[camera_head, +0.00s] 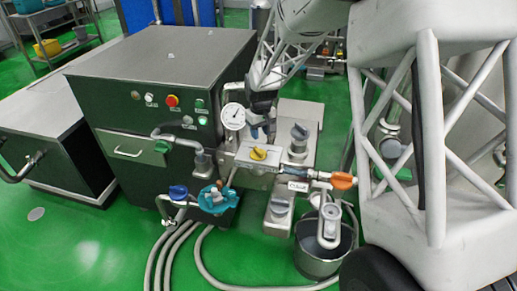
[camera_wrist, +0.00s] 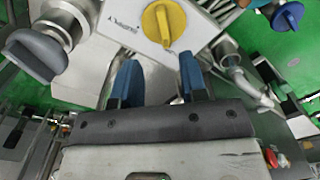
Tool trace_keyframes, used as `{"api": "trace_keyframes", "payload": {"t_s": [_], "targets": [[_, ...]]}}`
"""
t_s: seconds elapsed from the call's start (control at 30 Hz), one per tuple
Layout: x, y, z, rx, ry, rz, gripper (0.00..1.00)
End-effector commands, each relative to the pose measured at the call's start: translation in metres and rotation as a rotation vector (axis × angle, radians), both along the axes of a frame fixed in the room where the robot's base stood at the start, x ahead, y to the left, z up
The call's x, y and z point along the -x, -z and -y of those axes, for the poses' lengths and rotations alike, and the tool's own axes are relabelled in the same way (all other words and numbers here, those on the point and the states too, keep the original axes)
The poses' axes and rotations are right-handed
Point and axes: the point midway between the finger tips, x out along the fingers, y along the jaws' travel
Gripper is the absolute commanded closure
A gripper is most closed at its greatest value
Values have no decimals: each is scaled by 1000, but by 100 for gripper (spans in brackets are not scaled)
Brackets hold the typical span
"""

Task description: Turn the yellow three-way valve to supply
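The yellow three-way valve knob (camera_head: 258,154) sits on a pale grey block (camera_head: 243,157) at the front of the machine. It also shows at the top of the wrist view (camera_wrist: 163,22), on a white plate (camera_wrist: 130,38) with small dark lettering that I cannot read for sure. My gripper (camera_head: 262,131) is just behind and above the valve. In the wrist view my gripper (camera_wrist: 157,76) has its two blue fingertips spread apart with nothing between them. The knob lies beyond the fingertips and appears apart from them.
A grey knob (camera_head: 299,132) stands right of the valve; another (camera_head: 279,205) is below. A pressure gauge (camera_head: 233,116) is at the left. An orange handle (camera_head: 342,181), a blue knob (camera_head: 178,192), a teal pump (camera_head: 213,199) and a steel bucket (camera_head: 321,252) are nearby.

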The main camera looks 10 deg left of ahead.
Motion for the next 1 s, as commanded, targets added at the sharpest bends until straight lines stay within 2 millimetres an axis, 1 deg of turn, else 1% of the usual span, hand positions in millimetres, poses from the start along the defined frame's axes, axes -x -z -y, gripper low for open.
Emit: {"api": "trace_keyframes", "payload": {"t_s": [0.03, 0.13, 0.53, 0.67, 0.77, 1.0], "targets": [[-1, 4, -4, 1, -6, -2, 61], [-3, 8, -8, 1, -12, -3, 61], [-3, 9, -9, 2, -12, -4, 61], [-3, 13, -8, 2, -12, -4, 61], [-3, 19, -8, 2, -12, -5, 61], [-3, 45, -8, 2, -12, -5, 61]]}}
